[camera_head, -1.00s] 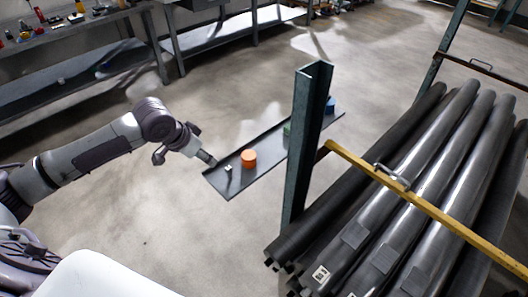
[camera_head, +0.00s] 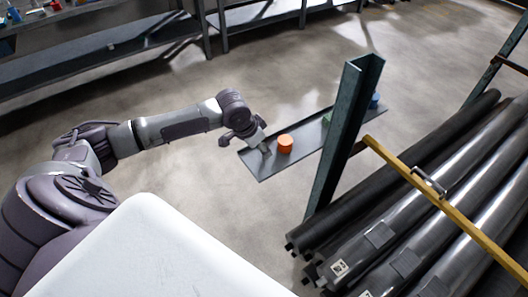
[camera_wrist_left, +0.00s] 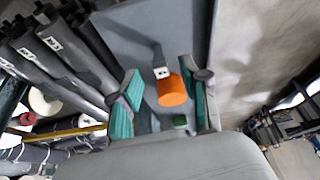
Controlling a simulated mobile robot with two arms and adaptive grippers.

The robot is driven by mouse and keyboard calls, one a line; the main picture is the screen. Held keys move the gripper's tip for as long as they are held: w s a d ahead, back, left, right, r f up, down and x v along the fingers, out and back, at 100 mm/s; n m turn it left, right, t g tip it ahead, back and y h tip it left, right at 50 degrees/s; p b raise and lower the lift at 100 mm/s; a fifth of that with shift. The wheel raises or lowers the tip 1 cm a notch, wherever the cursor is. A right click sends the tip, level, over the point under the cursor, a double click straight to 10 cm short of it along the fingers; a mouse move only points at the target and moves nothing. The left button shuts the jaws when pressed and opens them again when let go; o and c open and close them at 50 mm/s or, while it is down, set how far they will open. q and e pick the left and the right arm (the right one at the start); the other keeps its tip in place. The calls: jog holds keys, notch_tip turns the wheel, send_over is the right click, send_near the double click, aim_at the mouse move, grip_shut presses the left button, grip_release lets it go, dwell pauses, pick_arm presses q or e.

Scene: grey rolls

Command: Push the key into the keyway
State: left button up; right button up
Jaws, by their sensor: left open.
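A small dark stick-shaped piece with a pale, two-holed end (camera_wrist_left: 162,73) lies on the narrow dark shelf (camera_wrist_left: 122,32); it may be the key. An orange cylinder (camera_wrist_left: 172,92) is close beside it and also shows in the head view (camera_head: 285,144). My left gripper (camera_wrist_left: 167,98) is open, its teal-padded fingers on either side of these things in the wrist view. In the head view the left gripper (camera_head: 257,141) is over the near left end of the shelf and hides most of the small piece. I cannot make out a keyway. The right gripper is out of view.
A green block (camera_wrist_left: 180,122) and a blue object (camera_head: 374,101) are farther along the shelf. A steel post (camera_head: 343,135) stands in front of the shelf. Dark rolls (camera_head: 425,190) under a yellow bar (camera_head: 450,208) fill the right. Floor left of the shelf is clear.

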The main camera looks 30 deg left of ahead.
pick_arm(q)
jog(key=x, duration=0.2)
jog(key=shift+w+f, duration=0.25)
jog(key=shift+f, duration=0.05)
grip_shut()
